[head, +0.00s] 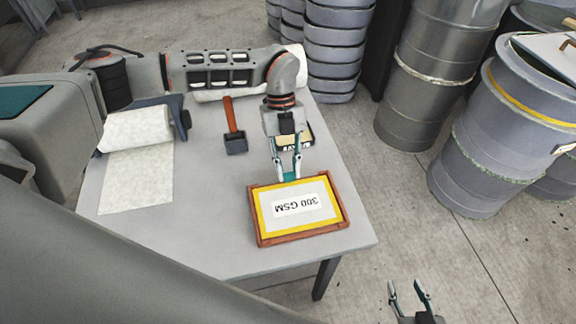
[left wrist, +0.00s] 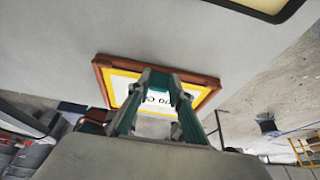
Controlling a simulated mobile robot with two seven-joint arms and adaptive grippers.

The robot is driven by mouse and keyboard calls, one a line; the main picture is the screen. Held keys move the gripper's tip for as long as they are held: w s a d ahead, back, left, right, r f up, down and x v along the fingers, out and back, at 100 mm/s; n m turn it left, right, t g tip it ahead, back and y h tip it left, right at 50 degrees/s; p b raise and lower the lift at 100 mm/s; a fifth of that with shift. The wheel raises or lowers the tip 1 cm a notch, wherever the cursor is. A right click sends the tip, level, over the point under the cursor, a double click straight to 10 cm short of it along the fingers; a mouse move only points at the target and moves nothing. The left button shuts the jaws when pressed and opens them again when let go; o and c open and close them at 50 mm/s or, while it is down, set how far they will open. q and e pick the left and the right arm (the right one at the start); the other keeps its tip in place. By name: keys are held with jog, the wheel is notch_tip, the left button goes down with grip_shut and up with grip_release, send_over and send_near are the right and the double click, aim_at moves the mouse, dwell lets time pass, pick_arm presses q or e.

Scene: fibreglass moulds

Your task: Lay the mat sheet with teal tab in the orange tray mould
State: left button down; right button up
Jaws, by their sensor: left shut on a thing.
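The orange-brown tray mould (head: 345,222) lies near the right front corner of the table. The left wrist view shows the gripper (left wrist: 162,84) over the sheet and the tray rim (left wrist: 104,82). My right gripper (head: 405,284) is open and empty, off the table at the lower right.
A mallet (head: 235,143) and a roll of white mat (head: 150,130) are on the table (head: 190,235). Stacked grey tubs (head: 335,50) and metal drums (head: 480,150) stand beyond it. The table's front left is clear.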

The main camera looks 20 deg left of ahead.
dwell(0.8)
pick_arm(q)
jog(key=c, duration=1.7)
grip_release()
jog(key=v, duration=1.2)
jog(key=shift+f, duration=0.1)
jog(key=shift+d, duration=0.15)
